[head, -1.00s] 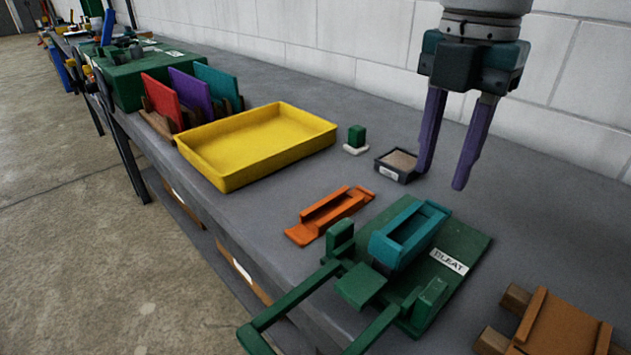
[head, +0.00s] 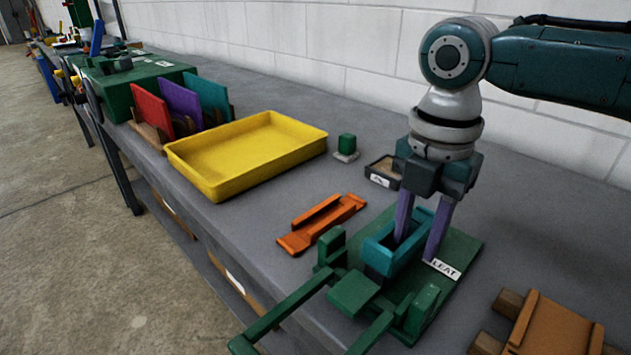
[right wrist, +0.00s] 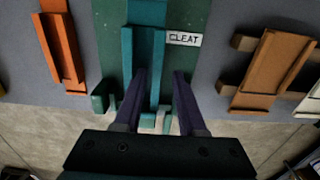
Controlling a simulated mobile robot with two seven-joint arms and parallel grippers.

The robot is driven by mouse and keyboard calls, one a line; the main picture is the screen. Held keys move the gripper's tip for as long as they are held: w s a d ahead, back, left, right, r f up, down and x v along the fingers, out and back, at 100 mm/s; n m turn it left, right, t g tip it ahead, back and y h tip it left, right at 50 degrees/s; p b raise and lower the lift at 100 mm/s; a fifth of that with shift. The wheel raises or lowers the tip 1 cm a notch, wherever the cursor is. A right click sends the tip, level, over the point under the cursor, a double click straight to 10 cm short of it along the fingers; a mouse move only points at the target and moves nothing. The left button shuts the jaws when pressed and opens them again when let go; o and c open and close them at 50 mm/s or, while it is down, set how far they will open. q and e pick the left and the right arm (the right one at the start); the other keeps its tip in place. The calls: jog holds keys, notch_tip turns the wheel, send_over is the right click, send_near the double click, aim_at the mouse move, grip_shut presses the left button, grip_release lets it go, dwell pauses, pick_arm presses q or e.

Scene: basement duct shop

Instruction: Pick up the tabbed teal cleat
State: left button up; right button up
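The teal cleat (head: 375,251) is a channel-shaped piece with raised walls, resting on the green fixture board labelled CLEAT (head: 452,254). It also shows in the right wrist view (right wrist: 143,45). My right gripper (head: 416,248) points down at it with its two purple fingers spread. In the head view one finger is over the channel and the other is at its right side. In the right wrist view the fingers (right wrist: 160,75) stand on either side of a narrow teal strip. Whether they touch it cannot be told. My left gripper is not in view.
An orange piece (head: 322,222) lies left of the board. Green clamp handles (head: 290,308) jut over the front edge. A brown piece (head: 545,335) sits at right.

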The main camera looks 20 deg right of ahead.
grip_shut()
jog(key=shift+r, duration=0.1)
dwell(0.5)
